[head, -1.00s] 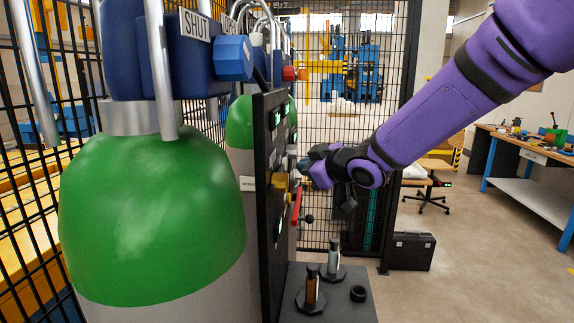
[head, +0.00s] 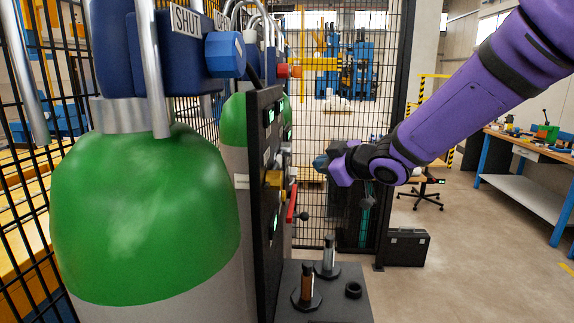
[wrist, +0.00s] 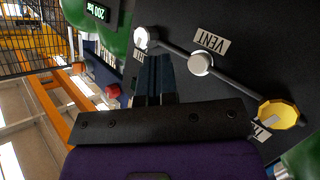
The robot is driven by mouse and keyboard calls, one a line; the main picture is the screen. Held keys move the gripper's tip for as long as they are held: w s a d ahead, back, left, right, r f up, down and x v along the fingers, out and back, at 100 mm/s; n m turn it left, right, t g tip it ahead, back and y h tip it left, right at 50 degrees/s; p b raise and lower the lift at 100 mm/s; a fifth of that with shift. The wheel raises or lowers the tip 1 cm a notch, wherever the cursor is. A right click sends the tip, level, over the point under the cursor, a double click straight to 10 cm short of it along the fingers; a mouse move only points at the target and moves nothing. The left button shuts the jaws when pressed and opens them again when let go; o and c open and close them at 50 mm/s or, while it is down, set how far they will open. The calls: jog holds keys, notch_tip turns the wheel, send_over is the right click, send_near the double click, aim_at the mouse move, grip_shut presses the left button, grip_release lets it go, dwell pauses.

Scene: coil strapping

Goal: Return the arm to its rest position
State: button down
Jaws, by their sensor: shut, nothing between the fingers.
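My purple arm (head: 460,105) reaches in from the upper right of the head view. My gripper (head: 322,162) is at its left end, just right of the black valve panel (head: 263,190), with a small gap seeming to separate them. In the wrist view its dark fingers (wrist: 153,78) are together with nothing between them. Beyond them are the panel's VENT label (wrist: 210,40), a pale round fitting (wrist: 200,63) on a dark line and a yellow knob (wrist: 279,113). In the head view the yellow knob (head: 275,179) and a red lever (head: 291,203) show on the panel.
Green-topped cylinders (head: 145,215) fill the left, with a blue knob (head: 225,54) above. A dark stand (head: 340,300) with two upright fittings is below my gripper. A mesh fence (head: 340,120) stands behind.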

jog(key=s+d+r+m+h, duration=0.35)
jog(key=s+d+h, duration=0.2)
jog(key=d, duration=0.45)
jog(key=s+d+r+m+h, duration=0.2)
jog(key=s+d+m+h, duration=0.3)
jog(key=d, duration=0.5)
jog(key=s+d+f+m+g, duration=0.1)
jog(key=s+d+m+g, duration=0.1)
jog(key=s, duration=0.9)
jog(key=s+d+f+m+g, duration=0.2)
jog(key=s+d+m+g, duration=0.1)
jog(key=s, duration=0.9)
jog(key=shift+s+d+f+m, duration=0.2)
jog(key=shift+d+f+m, duration=0.15)
jog(key=shift+d, duration=0.45)
jog(key=shift+a+y, duration=0.15)
jog(key=shift+y, duration=0.1)
